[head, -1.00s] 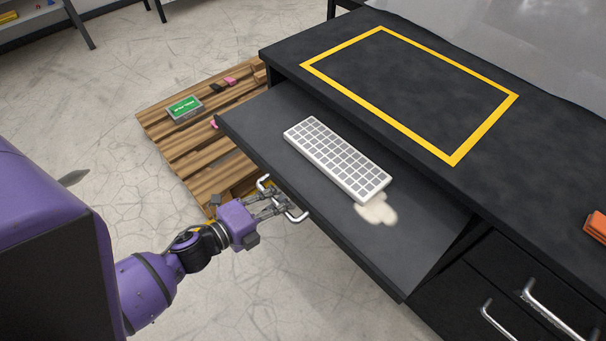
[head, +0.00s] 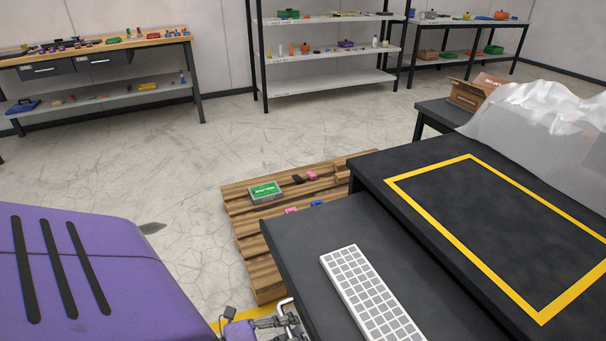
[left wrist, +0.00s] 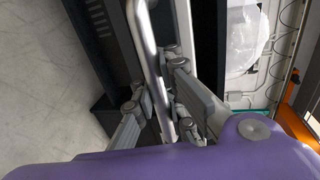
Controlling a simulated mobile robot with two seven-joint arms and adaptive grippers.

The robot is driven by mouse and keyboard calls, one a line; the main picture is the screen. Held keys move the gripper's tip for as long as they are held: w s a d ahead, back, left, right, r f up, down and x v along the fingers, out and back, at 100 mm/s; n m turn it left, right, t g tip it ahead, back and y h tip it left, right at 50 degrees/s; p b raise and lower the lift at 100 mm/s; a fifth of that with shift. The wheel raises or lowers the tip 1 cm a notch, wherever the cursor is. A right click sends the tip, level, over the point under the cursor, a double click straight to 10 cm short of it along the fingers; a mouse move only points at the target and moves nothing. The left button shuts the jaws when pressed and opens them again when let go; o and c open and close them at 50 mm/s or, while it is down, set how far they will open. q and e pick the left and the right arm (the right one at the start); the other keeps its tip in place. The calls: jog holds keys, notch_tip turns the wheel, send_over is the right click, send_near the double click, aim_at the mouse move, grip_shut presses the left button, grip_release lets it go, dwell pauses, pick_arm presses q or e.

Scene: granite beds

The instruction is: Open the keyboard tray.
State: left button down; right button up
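The black keyboard tray (head: 305,235) stands well out from under the dark desk top (head: 373,170). A white keyboard (head: 370,300) lies on it. A metal bar handle is on the tray's front edge, partly cut off at the bottom of the head view. My left gripper (head: 289,322) is at this handle. In the left wrist view the handle bar (left wrist: 146,40) runs between the two fingers of my left gripper (left wrist: 158,80), which appear closed on it. My right gripper is in neither view.
A wooden pallet (head: 240,208) with a green-labelled box (head: 264,191) lies on the floor beyond the tray. A yellow outline (head: 430,170) marks the bare desk top. Shelving (head: 325,87) and a workbench (head: 100,55) stand at the back. The floor between is clear.

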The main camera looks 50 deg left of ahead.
pick_arm(q)
jog(key=shift+a+r, duration=0.1)
jog(key=shift+r, duration=0.15)
jog(key=c, duration=2.1)
grip_release()
jog(key=shift+s, duration=0.2)
jog(key=shift+f, duration=0.1)
jog(key=v, duration=1.2)
jog(key=shift+s, duration=0.1)
